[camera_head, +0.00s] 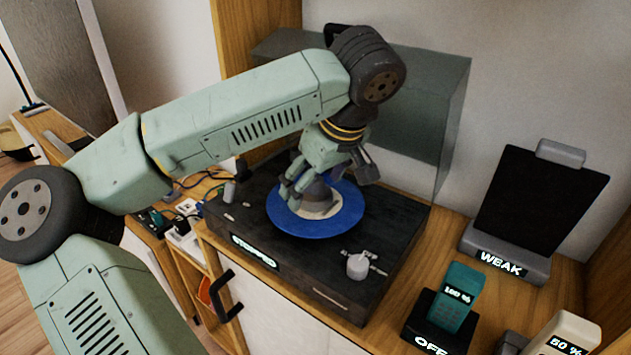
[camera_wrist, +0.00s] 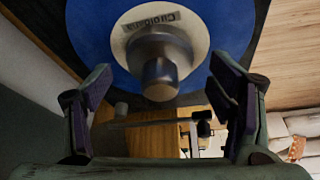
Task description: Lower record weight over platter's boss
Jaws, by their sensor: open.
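The record weight (camera_wrist: 160,65) is a grey metal knob with a wide base and a narrower rounded top. It stands at the middle of the pale label (camera_wrist: 190,25) of the blue record (camera_wrist: 85,30) in the wrist view. In the head view the weight (camera_head: 317,196) shows partly between my fingers, over the blue record (camera_head: 345,225) on the dark turntable (camera_head: 395,240). The boss is hidden, so I cannot tell how fully the weight is seated. My gripper (camera_head: 313,187) is open around the weight, with gaps on both sides in the wrist view (camera_wrist: 160,85).
The turntable display (camera_head: 254,251) reads STOPPED. A grey knob (camera_head: 358,265) stands at its front right. A clear cover (camera_head: 450,120) rises behind. A teal handset (camera_head: 457,297), a dark panel marked WEAK (camera_head: 540,200) and a pale device (camera_head: 565,335) stand to the right.

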